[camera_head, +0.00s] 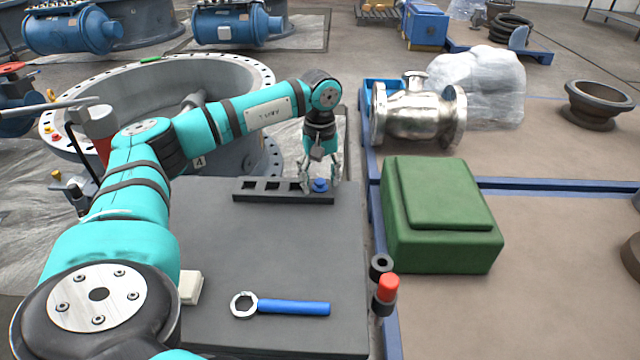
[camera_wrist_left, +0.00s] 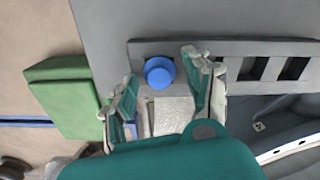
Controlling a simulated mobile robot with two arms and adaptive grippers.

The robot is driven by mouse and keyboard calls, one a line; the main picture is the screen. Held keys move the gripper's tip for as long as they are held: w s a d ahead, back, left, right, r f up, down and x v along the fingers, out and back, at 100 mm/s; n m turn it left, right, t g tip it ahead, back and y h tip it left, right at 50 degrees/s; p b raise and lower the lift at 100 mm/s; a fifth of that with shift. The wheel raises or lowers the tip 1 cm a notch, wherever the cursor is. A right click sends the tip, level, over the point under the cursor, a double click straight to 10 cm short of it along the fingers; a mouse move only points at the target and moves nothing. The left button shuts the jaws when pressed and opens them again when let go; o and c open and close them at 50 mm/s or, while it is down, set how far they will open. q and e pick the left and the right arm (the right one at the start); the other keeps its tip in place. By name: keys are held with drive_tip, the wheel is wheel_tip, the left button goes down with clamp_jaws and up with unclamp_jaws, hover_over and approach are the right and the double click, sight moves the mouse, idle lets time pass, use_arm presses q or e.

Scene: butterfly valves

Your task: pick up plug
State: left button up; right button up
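The blue plug (camera_head: 319,185) sits at the right end of a dark rack with square openings (camera_head: 240,197) on the far edge of the grey table. In the left wrist view the plug (camera_wrist_left: 159,71) is a round blue knob between and just beyond the fingertips. My left gripper (camera_head: 320,187) points down over the plug. In the left wrist view my left gripper (camera_wrist_left: 160,72) has its fingers spread, with a gap between each finger and the plug. My right gripper is not in view.
A blue-handled ring wrench (camera_head: 290,307) lies on the grey table (camera_head: 240,250). A green box (camera_head: 440,215) and a metal valve body (camera_head: 415,115) are to the right. A large flanged ring (camera_head: 250,75) stands behind.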

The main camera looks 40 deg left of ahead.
use_arm(q)
drive_tip(key=c, duration=0.8)
drive_tip(key=shift+r, duration=0.15)
drive_tip(key=shift+c, duration=0.2)
